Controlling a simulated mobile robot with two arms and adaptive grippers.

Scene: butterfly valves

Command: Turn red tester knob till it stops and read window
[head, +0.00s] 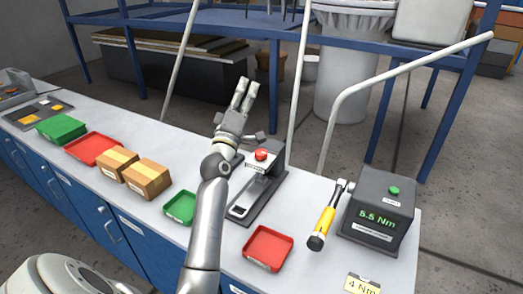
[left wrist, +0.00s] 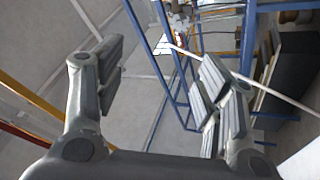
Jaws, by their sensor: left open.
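A red knob (head: 262,155) tops a dark stand-like device (head: 258,198) at the middle of the bench in the head view. Its lower part has a pale strip; I cannot make out a reading there. A dark grey box (head: 377,215) at the right has a green button and a lit display window (head: 377,218) reading "5.5 Nm". My left gripper (head: 252,108) is open and empty, just beyond and left of the red knob, its fingers pointing away toward the back. The left wrist view shows its fingers (left wrist: 160,95) spread wide with nothing between. My right gripper is out of view.
A "4 Nm" card (head: 361,285) is at the front. Red tray (head: 268,248), green tray (head: 180,207) and cardboard boxes (head: 147,178) line the bench. Pale pipes (head: 345,95) and a blue frame (head: 440,125) stand behind.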

